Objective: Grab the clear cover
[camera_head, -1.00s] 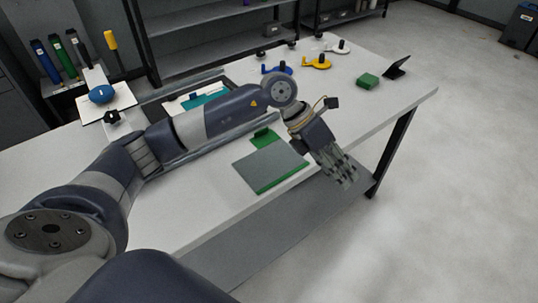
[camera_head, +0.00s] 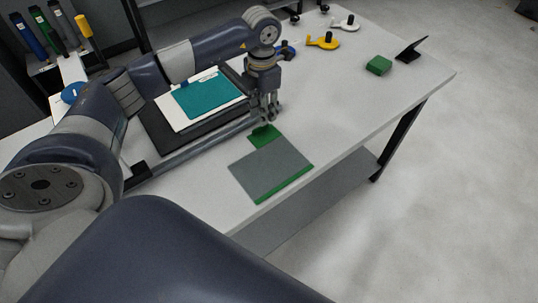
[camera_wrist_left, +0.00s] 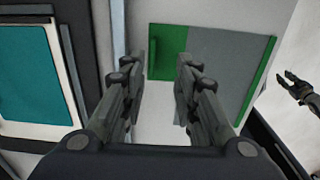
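A grey sheet (camera_head: 270,170) lies on a green piece (camera_head: 264,137) near the table's front edge; green shows along one side and at the far end. I cannot tell for sure which part is the clear cover. My left gripper (camera_head: 265,119) points down just above the green end. In the left wrist view its fingers (camera_wrist_left: 160,80) are apart with nothing between them, and the grey sheet (camera_wrist_left: 218,62) and green strip (camera_wrist_left: 166,50) lie beyond. A dark gripper (camera_wrist_left: 287,80), apparently my right one, shows at the right edge, fingers apart and empty.
A teal sheet (camera_head: 210,97) on a white board lies left of the gripper on a dark tray (camera_head: 160,137), with a rail alongside. A green block (camera_head: 379,65), yellow tool (camera_head: 322,42) and black stand (camera_head: 412,49) sit farther back.

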